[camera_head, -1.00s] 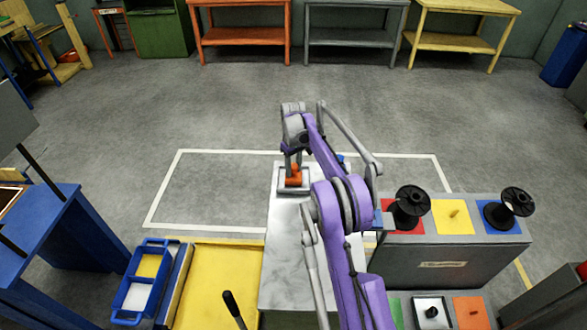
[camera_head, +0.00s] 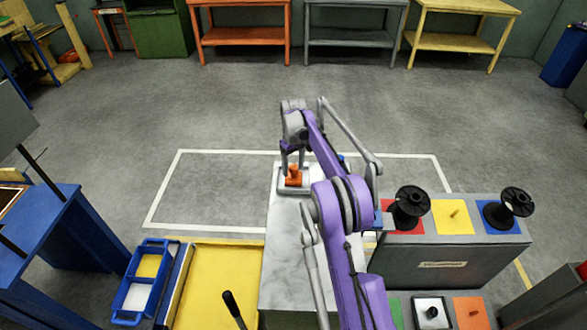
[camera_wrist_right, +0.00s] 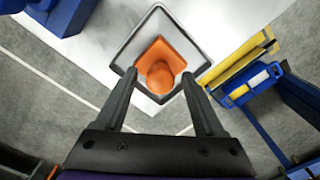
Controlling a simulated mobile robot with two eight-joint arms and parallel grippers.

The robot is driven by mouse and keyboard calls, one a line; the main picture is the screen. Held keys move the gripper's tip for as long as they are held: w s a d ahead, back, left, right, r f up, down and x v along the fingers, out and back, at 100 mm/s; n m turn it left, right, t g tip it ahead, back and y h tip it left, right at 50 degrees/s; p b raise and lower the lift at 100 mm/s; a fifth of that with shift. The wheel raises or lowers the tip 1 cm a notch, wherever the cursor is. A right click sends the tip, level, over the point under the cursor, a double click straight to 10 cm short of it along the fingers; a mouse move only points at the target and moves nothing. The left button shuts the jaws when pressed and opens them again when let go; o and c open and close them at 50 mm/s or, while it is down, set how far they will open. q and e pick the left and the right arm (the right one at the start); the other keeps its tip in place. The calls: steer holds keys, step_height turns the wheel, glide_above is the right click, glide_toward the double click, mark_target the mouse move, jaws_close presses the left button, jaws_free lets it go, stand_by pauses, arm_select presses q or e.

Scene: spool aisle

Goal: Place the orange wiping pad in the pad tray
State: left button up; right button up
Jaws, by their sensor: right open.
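The orange wiping pad (camera_head: 294,181) lies inside the grey, square pad tray (camera_head: 307,190) at the far end of the marbled bench top. In the right wrist view, the pad (camera_wrist_right: 152,48) with its round orange knob (camera_wrist_right: 160,78) lies within the walls of the tray (camera_wrist_right: 203,61). My right gripper (camera_head: 293,158) is open above the tray. In the wrist view its fingers (camera_wrist_right: 159,76) stand apart on both sides of the knob, with gaps to it. My left gripper is not in view.
The marbled bench top (camera_head: 286,250) is clear in front of the tray. A grey stand (camera_head: 446,257) with black spools (camera_head: 410,208) is at right. A yellow surface (camera_head: 222,285) and a blue caddy (camera_head: 128,318) are at left.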

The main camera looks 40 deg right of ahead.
mark_target(294, 166)
step_height(294, 166, up, 11)
steer(key=p, duration=0.1)
steer(key=s+a+r+t, duration=0.1)
steer(key=s+a+r, duration=0.1)
steer(key=a, duration=0.3)
steer(key=s+a+r, duration=0.2)
steer(key=a+r, duration=0.1)
steer(key=a, duration=0.3)
steer(key=s+a+t, duration=0.2)
steer(key=s+a, duration=0.6)
steer(key=s+a+f+t, duration=0.1)
steer(key=s+a+f, duration=0.4)
steer(key=s, duration=0.5)
steer(key=s+a+f+t, duration=0.1)
steer(key=s+a+f, duration=0.4)
steer(key=s, duration=0.4)
steer(key=shift+s+a+t, duration=0.3)
steer(key=shift+s+a, duration=0.05)
steer(key=shift+a, duration=0.2)
